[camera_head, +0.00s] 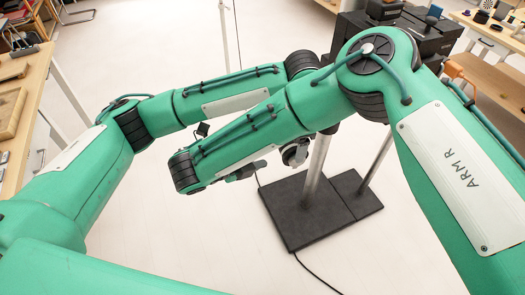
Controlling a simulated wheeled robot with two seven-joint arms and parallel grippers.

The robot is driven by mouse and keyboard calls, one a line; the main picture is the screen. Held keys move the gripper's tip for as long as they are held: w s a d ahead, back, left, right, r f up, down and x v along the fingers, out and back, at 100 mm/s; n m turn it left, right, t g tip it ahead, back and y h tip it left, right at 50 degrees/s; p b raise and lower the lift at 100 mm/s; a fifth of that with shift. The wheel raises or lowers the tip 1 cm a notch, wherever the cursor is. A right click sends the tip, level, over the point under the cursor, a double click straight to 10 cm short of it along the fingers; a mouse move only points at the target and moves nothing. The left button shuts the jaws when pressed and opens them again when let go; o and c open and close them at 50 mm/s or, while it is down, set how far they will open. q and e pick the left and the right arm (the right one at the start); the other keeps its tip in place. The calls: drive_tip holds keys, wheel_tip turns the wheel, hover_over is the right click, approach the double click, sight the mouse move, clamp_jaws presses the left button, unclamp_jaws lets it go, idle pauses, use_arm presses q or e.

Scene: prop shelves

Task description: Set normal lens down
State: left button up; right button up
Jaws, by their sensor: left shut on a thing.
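My left forearm reaches in from the left, and its wrist drops behind my right forearm. My left gripper (295,152) shows only as a small grey and dark shape below that forearm, beside a metal post. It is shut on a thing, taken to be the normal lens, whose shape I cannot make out. My right arm crosses in front from the right. A dark part below its forearm may belong to my right gripper, but its fingers cannot be made out.
A black base plate (300,232) on the floor carries metal posts. Wooden shelves with props stand at the left (22,100) and right (495,75). Black cases (425,35) stand at the back. A cable crosses the pale floor, which is mostly clear.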

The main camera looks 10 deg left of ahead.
sight(286, 146)
drive_tip(key=shift+x, duration=3.55)
drive_tip(key=c, duration=1.3)
use_arm(q)
drive_tip(key=o, duration=1.3)
use_arm(e)
drive_tip(key=shift+c, duration=0.8)
